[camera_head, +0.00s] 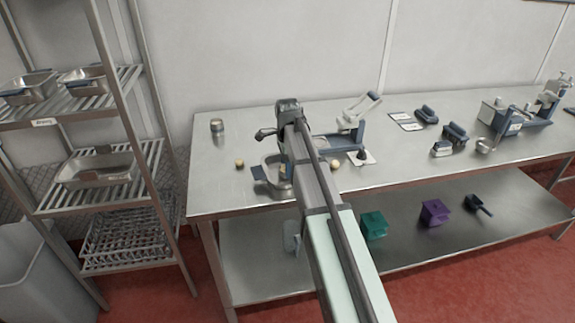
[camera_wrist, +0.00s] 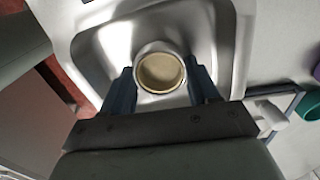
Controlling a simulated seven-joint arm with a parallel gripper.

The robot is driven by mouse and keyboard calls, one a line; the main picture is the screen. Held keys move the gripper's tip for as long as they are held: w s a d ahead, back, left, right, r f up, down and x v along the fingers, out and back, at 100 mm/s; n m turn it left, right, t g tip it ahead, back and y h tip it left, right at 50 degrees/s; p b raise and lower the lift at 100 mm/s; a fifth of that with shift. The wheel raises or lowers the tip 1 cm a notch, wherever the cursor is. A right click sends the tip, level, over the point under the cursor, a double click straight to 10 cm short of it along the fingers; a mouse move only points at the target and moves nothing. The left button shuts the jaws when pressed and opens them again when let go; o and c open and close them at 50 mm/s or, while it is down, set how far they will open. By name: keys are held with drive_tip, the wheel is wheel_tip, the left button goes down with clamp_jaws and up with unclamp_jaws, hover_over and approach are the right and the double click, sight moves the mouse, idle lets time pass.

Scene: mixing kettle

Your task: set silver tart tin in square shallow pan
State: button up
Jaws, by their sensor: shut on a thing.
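The silver tart tin (camera_wrist: 161,72) is a small round metal cup with a tan inside, seen from above in the wrist view. My gripper (camera_wrist: 163,78) is shut on it, with one dark blue finger on each side. The square shallow pan (camera_wrist: 226,45) is bright metal with a raised rim, and the tin is over its inside. I cannot tell whether the tin touches the pan floor. In the head view the pan (camera_head: 271,161) is near the table's front edge, partly hidden by my arm, which also hides the tin.
A small canister (camera_head: 217,127) stands at the table's back left, with a small tan round thing (camera_head: 239,164) in front of it. A blue-based stand (camera_head: 352,135) is just right of my arm. More equipment fills the right side. A wire rack (camera_head: 100,170) holds pans at left.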

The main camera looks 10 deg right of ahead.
drive_tip(key=o, duration=1.1)
drive_tip(key=shift+o, duration=0.6)
wheel_tip(320, 180, up, 7)
drive_tip(key=shift+o, duration=0.4)
drive_tip(key=shift+d, duration=0.1)
